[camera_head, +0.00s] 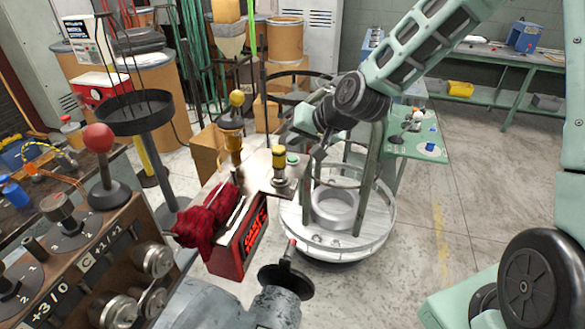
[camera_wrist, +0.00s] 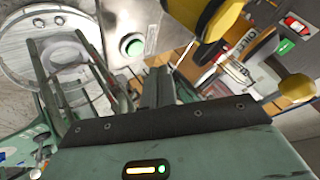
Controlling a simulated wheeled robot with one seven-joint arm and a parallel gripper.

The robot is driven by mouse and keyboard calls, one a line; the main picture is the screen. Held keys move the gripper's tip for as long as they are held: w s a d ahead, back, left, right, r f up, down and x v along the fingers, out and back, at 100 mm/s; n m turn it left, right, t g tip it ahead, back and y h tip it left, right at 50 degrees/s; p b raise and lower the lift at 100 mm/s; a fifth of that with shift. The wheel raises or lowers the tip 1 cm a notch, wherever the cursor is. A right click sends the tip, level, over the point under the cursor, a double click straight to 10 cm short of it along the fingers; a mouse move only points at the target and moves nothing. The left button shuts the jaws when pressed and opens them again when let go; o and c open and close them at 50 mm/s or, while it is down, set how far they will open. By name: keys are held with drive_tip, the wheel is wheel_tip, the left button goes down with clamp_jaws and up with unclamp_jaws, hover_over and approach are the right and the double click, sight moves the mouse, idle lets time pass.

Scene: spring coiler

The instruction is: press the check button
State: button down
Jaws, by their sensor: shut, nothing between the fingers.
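A green round button (camera_wrist: 131,45) with a pale rim sits on a light metal plate in the wrist view, beside a small printed label. I take it for the check button. In the head view a small green button (camera_head: 292,158) shows on the same plate, right of a yellow-topped post (camera_head: 278,160). My gripper (camera_wrist: 157,80) is shut and empty. In the wrist view its dark fingers lie just below and right of the button, apart from it in the picture. In the head view my gripper (camera_head: 316,150) hangs close to the right of the button; its fingertips are hard to make out.
The yellow-topped post looms large in the wrist view (camera_wrist: 205,18), close to the fingers. A round white caged machine (camera_head: 375,238) stands to the right. Red cloth (camera_head: 205,215) lies left of the plate. A lever panel (camera_head: 100,265) fills the near left. Open floor lies right.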

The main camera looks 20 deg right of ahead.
sight(296, 160)
drive_tip(key=shift+f+b, duration=0.45)
drive_tip(key=shift+f, duration=0.6)
idle(1.2)
drive_tip(key=shift+f, duration=0.4)
drive_tip(key=shift+f+b, duration=0.4)
drive_tip(key=shift+b, duration=0.1)
idle(0.4)
drive_tip(key=shift+r, duration=0.15)
drive_tip(key=shift+r+p, duration=0.7)
drive_tip(key=shift+p, duration=0.05)
wheel_tip(296, 160, up, 5)
drive_tip(key=p, duration=0.4)
